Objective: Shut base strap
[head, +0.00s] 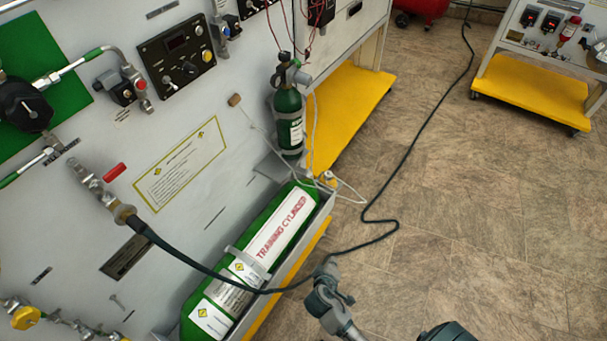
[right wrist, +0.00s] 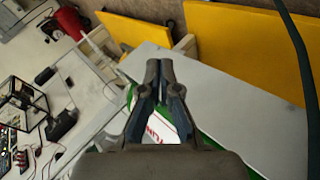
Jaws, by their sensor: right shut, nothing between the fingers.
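The green training cylinder (head: 285,230) lies along a ledge at the foot of the panel in the head view. A grey strap (head: 247,264) crosses it near its lower end; whether it is latched I cannot tell. My right gripper (head: 328,270) is to the right of the cylinder, apart from the strap in the picture. In the right wrist view my right gripper (right wrist: 158,66) has its fingers together with nothing between them. Part of the green cylinder and its white label (right wrist: 158,122) show behind the fingers. My left gripper is not in view.
A black hose (head: 190,262) runs from the panel fitting across the cylinder, close by my right gripper, and over the floor. A small green cylinder (head: 288,120) stands strapped upright behind. Yellow shelves (head: 350,105) are at the back. The tiled floor (head: 480,220) at right is mostly clear.

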